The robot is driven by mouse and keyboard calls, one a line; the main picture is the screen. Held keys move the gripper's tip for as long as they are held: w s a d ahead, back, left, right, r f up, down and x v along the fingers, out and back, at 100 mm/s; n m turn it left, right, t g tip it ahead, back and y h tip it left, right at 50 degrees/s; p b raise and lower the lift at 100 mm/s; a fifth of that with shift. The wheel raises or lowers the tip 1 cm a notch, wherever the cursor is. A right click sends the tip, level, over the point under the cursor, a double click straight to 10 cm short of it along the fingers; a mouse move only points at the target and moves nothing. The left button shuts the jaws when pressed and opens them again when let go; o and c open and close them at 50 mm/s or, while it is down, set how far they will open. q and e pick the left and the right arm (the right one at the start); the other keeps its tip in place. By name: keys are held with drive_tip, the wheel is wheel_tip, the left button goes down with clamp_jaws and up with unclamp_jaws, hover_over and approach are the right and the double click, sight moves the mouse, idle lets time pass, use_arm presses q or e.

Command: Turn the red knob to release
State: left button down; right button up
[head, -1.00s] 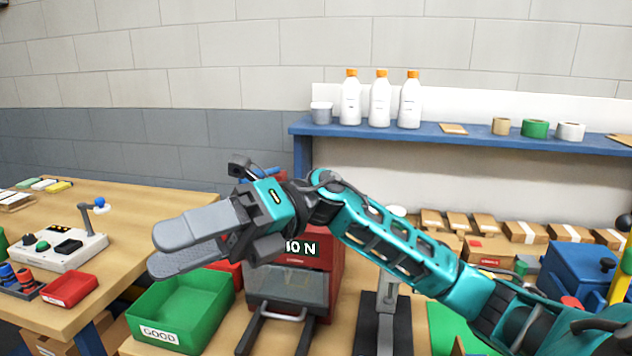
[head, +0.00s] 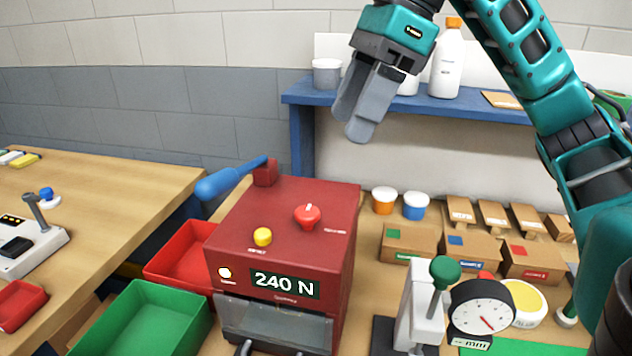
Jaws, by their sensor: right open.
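The red knob (head: 307,216) with a white mark sits on top of the red machine box (head: 290,255), whose display reads 240 N. A yellow button (head: 263,237) is on the same top face, and a blue-handled lever (head: 235,178) stands at its back left. My right gripper (head: 358,118) is above and behind the knob, pointing down, apart from it. Its fingers are empty and seen partly edge-on. My left gripper is not in view.
A green bin (head: 150,320) and a red bin (head: 185,258) stand left of the machine. A white press with a green knob (head: 445,270) and a dial gauge (head: 483,308) stand to the right. A blue shelf (head: 300,95) with bottles runs behind my right arm.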

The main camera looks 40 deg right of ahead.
sight(308, 211)
drive_tip(key=b+x, duration=0.1)
drive_tip(key=x, duration=1.1)
drive_tip(key=shift+f, duration=0.4)
drive_tip(key=c, duration=1)
